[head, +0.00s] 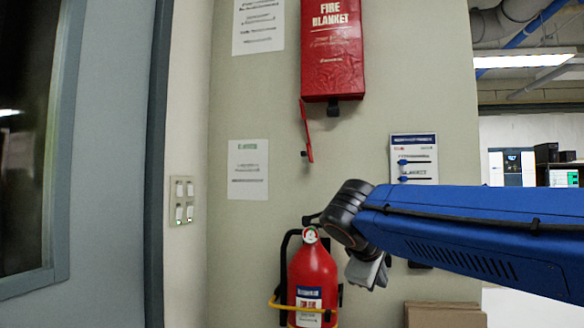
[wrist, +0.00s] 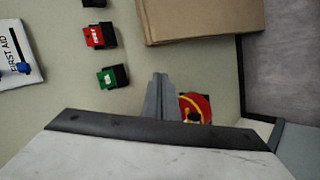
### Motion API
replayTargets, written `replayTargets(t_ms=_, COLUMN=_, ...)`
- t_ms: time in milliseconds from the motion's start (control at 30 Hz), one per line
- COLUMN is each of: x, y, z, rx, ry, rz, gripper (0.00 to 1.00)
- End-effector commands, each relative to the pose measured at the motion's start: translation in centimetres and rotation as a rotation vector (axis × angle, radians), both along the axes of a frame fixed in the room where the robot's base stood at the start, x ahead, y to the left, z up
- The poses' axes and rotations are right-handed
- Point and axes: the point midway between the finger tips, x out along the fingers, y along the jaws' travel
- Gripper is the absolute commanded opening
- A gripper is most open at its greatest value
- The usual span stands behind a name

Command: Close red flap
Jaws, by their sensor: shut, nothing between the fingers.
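The red fire blanket box (head: 332,55) hangs on the wall at the top middle of the head view. A thin red flap (head: 306,132) hangs down from the box's lower left edge, seen nearly edge-on and swung open, with a small dark knob near its lower end. My gripper (head: 368,272) is below and to the right of the flap, apart from it, pointing down beside the fire extinguisher. In the wrist view my gripper's grey fingers (wrist: 158,95) are together with nothing between them. The flap is not seen in the wrist view.
A red fire extinguisher (head: 312,275) stands on the wall bracket just left of my gripper. Cardboard boxes (head: 445,315) lie low at the right. Red (wrist: 100,36) and green (wrist: 112,77) wall units show in the wrist view. The wall around the flap is mostly clear.

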Motion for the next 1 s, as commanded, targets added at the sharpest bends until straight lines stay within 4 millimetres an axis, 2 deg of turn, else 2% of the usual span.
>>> replayTargets(t_ms=33, x=1.8, y=1.7, z=2.0, rx=-0.052, ry=-0.020, rz=0.030, gripper=0.00)
replayTargets(t_ms=100, x=4.0, y=3.7, z=4.9, rx=-0.130, ry=-0.053, rz=0.063, gripper=0.00)
replayTargets(t_ms=300, x=9.0, y=10.8, z=13.2, rx=-0.340, ry=-0.166, rz=0.136, gripper=0.00)
replayTargets(t_ms=433, x=10.9, y=16.3, z=18.3, rx=-0.463, ry=-0.252, rz=0.164, gripper=0.00)
replayTargets(t_ms=600, x=11.7, y=22.8, z=23.7, rx=-0.588, ry=-0.357, rz=0.174, gripper=0.00)
replayTargets(t_ms=700, x=11.6, y=25.3, z=25.8, rx=-0.633, ry=-0.401, rz=0.172, gripper=0.00)
replayTargets(t_ms=800, x=11.4, y=26.8, z=26.9, rx=-0.659, ry=-0.425, rz=0.168, gripper=0.00)
replayTargets(t_ms=1000, x=12.0, y=26.8, z=27.4, rx=-0.670, ry=-0.436, rz=0.165, gripper=0.00)
